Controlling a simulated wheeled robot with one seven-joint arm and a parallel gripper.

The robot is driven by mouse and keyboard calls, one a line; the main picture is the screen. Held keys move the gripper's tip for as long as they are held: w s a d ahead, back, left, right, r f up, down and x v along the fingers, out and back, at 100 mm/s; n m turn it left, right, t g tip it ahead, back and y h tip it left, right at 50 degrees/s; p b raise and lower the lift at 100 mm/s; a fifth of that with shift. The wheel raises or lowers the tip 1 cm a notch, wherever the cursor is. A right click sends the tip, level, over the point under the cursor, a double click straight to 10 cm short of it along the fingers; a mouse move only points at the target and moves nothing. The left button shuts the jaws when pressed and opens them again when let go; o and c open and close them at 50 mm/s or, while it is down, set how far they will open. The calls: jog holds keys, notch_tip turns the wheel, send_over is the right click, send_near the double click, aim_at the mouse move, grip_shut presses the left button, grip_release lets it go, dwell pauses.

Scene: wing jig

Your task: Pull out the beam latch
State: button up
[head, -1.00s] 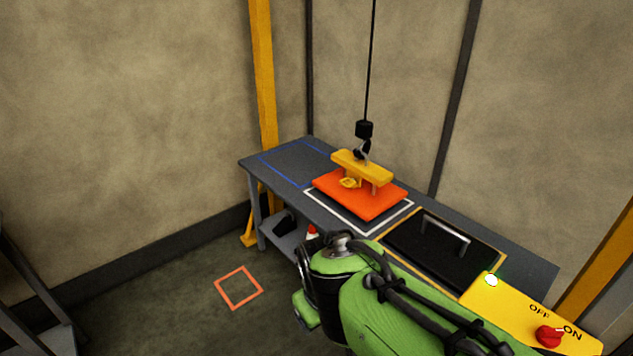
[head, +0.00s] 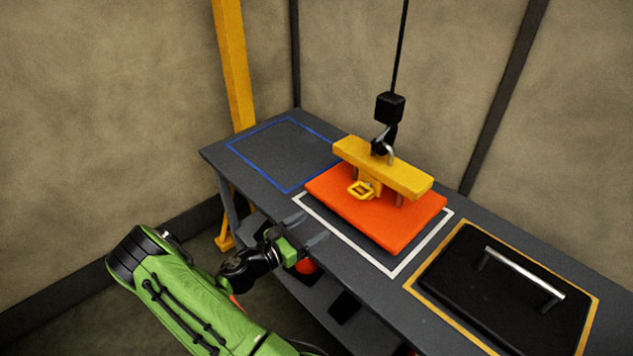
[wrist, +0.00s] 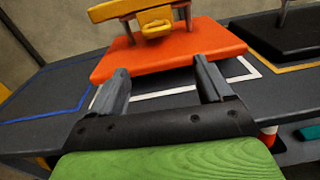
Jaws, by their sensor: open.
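The beam is a yellow bar (head: 383,167) on top of an orange slab (head: 372,212), which lies inside a white outline on the grey bench. The beam latch is a small yellow ring-shaped handle (head: 360,189) on the beam's near side; it also shows in the wrist view (wrist: 156,28). A black hook on a cable (head: 388,120) holds the beam's shackle from above. My gripper (head: 317,231) is open and empty at the bench's front edge, short of the slab. In the wrist view its two grey fingers (wrist: 161,80) point toward the slab, with the latch beyond them.
A black panel with a metal handle (head: 505,295) lies in a yellow outline on the right of the bench. A blue outline (head: 280,150) on the left is empty. A yellow post (head: 232,80) stands behind the bench's left end. An orange-red object (head: 306,266) sits below the bench top.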

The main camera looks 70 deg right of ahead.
jog(key=shift+n+h, duration=0.3)
jog(key=b+x, duration=0.1)
jog(key=x, duration=0.9)
jog(key=b+x, duration=0.1)
jog(key=x, duration=0.5)
jog(key=shift+w+d+f+b, duration=0.1)
jog(key=shift+w+d+b, duration=0.1)
jog(key=shift+w+b, duration=0.2)
jog(key=c, duration=1.2)
jog(key=shift+w+a, duration=0.15)
jog(key=shift+a, duration=0.1)
jog(key=shift+c, duration=0.3)
jog(key=p+v, duration=0.1)
jog(key=v, duration=0.6)
jog(key=shift+p, duration=0.4)
